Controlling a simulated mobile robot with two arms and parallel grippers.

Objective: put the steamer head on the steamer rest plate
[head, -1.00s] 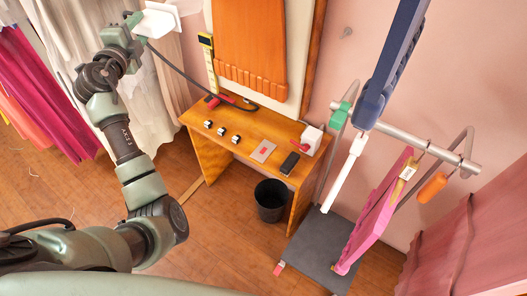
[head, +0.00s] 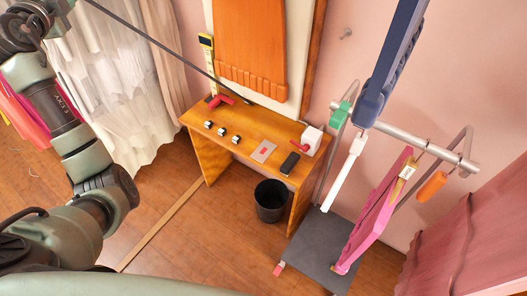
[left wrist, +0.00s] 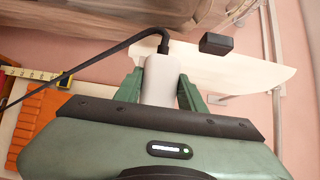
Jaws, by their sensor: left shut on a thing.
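My left gripper (left wrist: 160,84) is shut on a pale grey-white body, which I take to be the steamer head (left wrist: 161,72). A black hose (left wrist: 128,44) runs from its top end off to the left. In the head view the left gripper and steamer head are out of frame; only my left arm and the hose (head: 165,45) show. My right gripper is not in view.
A black bin (head: 271,200) stands below. A rack with a pink board (head: 375,220) and blue piece (head: 385,75) stands right.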

